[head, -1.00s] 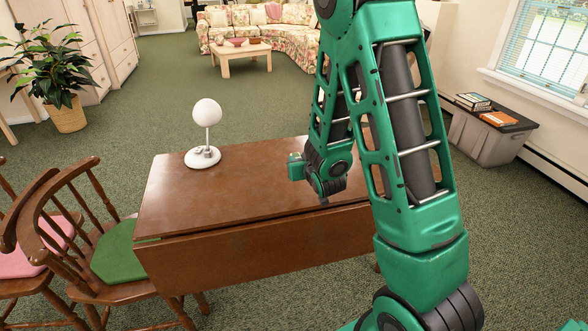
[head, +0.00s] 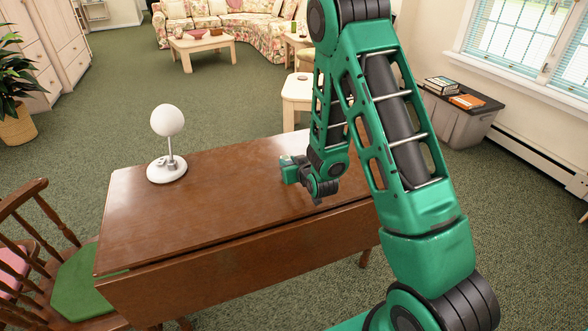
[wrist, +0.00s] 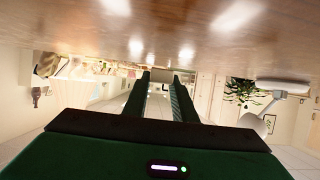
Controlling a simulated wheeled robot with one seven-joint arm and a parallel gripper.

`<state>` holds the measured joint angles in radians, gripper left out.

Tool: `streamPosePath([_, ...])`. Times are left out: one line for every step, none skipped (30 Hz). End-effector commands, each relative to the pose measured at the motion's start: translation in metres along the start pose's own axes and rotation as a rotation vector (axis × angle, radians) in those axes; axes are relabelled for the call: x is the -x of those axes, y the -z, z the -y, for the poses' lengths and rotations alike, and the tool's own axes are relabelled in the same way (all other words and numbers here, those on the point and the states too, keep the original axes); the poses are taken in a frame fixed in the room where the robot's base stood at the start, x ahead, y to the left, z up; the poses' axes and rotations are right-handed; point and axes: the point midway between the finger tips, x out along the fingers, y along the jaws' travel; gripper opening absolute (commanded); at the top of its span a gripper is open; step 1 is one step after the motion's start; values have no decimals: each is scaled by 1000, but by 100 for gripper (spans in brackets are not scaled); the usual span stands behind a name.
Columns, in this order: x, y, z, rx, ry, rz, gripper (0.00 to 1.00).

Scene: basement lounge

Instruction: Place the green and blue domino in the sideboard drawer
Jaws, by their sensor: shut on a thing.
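My gripper (head: 287,171) is low over the right part of the brown drop-leaf table. In the wrist view its two dark fingers (wrist: 160,80) point away from the camera, with the tabletop across the top of the upside-down picture. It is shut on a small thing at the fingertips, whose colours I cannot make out. I see no domino lying elsewhere, so this is most likely the green and blue domino. The sideboard and its drawer cannot be made out in either view.
The table (head: 200,210) carries a white round-headed lamp (head: 167,140) at its left. A chair with a green cushion (head: 80,285) stands at the left. A grey bin (head: 460,122) with books is by the window. A cream side table (head: 298,95) stands behind. Carpet is open beyond.

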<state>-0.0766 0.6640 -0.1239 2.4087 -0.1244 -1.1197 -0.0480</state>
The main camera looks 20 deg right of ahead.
Motion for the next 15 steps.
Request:
streamPosePath([-2,-7,-3,-2,-3,3,3])
streamPosePath([-4,-11,-4,-2,-5,3,3])
streamPosePath([-6,-16,-5,-2,-6,4,3])
streamPosePath([-7,-19,-5,-2,-7,3,3])
streamPosePath([-8,-22,-6,-3,-7,3,3])
streamPosePath([-10,-25,-6,-3,-7,2,3])
streamPosePath([-11,-27,-6,-3,-7,2,3])
streamPosePath([-12,-29,-6,-3,-7,2,3])
streamPosePath([-12,-31,-6,-3,-7,1,3])
streamPosePath([-12,-32,-6,-3,-7,1,3])
streamPosePath([-13,-32,-6,-3,-7,0,3])
streamPosePath([-13,-32,-6,-3,-7,-1,3])
streamPosePath([-13,-32,-6,-3,-7,-1,3])
streamPosePath([-13,-32,-6,-3,-7,-1,3])
streamPosePath([-13,-32,-5,-3,-7,-1,3])
